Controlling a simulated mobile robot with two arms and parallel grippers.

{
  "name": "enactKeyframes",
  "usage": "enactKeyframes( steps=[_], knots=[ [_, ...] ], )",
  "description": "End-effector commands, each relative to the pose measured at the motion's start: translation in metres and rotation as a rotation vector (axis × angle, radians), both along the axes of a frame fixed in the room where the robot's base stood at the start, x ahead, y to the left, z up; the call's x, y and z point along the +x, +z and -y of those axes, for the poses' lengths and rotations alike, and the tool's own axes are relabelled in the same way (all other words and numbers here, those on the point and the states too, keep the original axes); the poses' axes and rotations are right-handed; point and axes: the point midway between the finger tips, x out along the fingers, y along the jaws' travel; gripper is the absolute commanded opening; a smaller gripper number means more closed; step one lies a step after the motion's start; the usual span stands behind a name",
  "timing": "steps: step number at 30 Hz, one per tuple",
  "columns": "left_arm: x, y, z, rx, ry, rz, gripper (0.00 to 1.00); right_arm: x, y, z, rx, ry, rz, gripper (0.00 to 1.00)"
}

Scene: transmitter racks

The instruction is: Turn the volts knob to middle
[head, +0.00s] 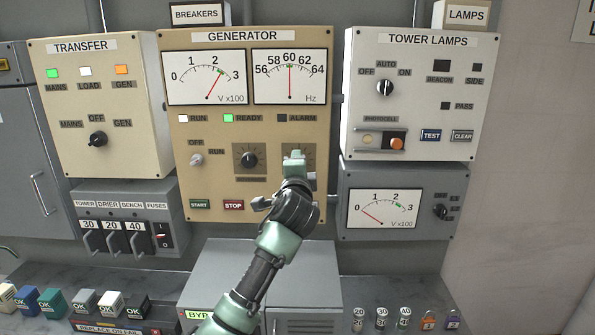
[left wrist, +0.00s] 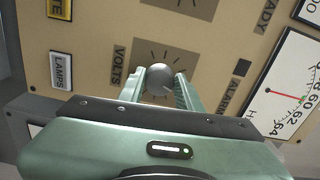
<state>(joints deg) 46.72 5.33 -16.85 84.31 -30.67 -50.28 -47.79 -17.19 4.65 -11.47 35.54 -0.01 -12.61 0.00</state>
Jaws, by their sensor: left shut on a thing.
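The volts knob (left wrist: 160,79) is a grey round knob on a dark square dial plate with tick marks, labelled VOLTS, in the left wrist view. My left gripper (left wrist: 158,84) is shut on it, one finger on each side. In the head view my left gripper (head: 294,160) covers the knob on the tan generator panel (head: 262,205). The knob's pointer direction cannot be made out. The generator voltmeter (head: 205,77) needle leans right, between 2 and 3, by the green mark. My right gripper is not in view.
A second dark knob (head: 248,160) sits just left of my gripper. The frequency meter (head: 289,77) above reads about 60. The READY light (head: 228,118) is green. START (head: 200,204) and STOP (head: 234,205) buttons are below left. A grey meter box (head: 350,230) stands right of my arm.

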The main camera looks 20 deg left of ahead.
Motion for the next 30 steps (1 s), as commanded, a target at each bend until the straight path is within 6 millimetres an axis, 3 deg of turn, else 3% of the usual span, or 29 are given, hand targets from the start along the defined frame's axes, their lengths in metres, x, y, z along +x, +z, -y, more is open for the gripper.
enactKeyframes(
  steps=[13, 30],
  knots=[
    [0.000, -0.004, 0.001, -0.281, 0.000, 0.078, 0.00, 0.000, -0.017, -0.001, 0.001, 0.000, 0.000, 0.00],
    [0.000, -0.004, 0.000, -0.350, 0.001, 0.095, 0.00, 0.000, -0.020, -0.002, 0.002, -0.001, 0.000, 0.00]
  ],
)
